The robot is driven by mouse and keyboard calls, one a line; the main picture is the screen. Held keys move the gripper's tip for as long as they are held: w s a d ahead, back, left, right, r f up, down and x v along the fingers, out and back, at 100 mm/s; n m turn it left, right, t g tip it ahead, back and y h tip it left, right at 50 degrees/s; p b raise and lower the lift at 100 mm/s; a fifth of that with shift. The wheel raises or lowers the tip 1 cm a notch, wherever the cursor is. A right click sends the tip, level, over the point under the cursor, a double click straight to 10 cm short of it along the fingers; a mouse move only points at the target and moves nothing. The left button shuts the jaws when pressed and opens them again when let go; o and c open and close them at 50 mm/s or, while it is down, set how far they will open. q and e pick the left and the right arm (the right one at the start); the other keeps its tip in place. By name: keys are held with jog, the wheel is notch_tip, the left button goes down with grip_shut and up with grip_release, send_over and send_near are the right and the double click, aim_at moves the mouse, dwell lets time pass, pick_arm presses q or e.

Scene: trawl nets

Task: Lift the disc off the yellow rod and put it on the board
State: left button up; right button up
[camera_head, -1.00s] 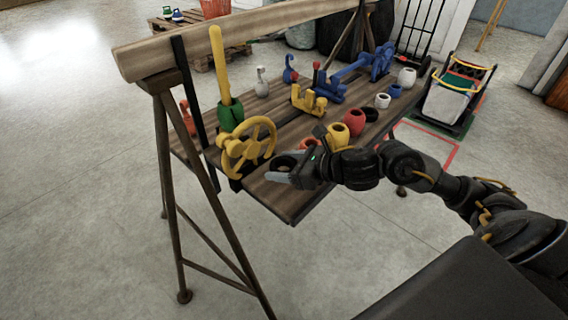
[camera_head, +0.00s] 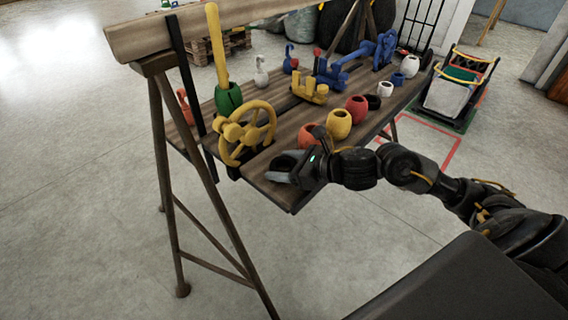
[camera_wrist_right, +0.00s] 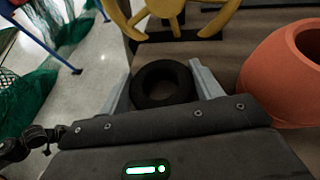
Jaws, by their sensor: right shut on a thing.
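A black ring-shaped disc (camera_wrist_right: 160,98) sits between the two grey fingers of my right gripper (camera_head: 284,166), which is shut on it. The right wrist view shows the disc's hole facing up. In the head view the disc is mostly hidden by the fingers. The gripper is over the near end of the wooden board (camera_head: 262,172), beside an orange pot (camera_head: 313,135); whether the disc touches the wood I cannot tell. The yellow rod (camera_head: 214,45) stands upright in a green holder (camera_head: 228,98) at the left, away from the gripper. My left gripper is not in view.
A yellow handwheel (camera_head: 246,132) stands close to the left of the gripper. A yellow pot (camera_head: 339,123) and a red pot (camera_head: 356,108) line the right edge. A yellow pronged piece (camera_head: 310,88) lies mid-board.

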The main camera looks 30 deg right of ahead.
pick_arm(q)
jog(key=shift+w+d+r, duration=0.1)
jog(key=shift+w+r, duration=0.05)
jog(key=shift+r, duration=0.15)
pick_arm(e)
jog(key=shift+f, duration=0.15)
jog(key=o, duration=1.1)
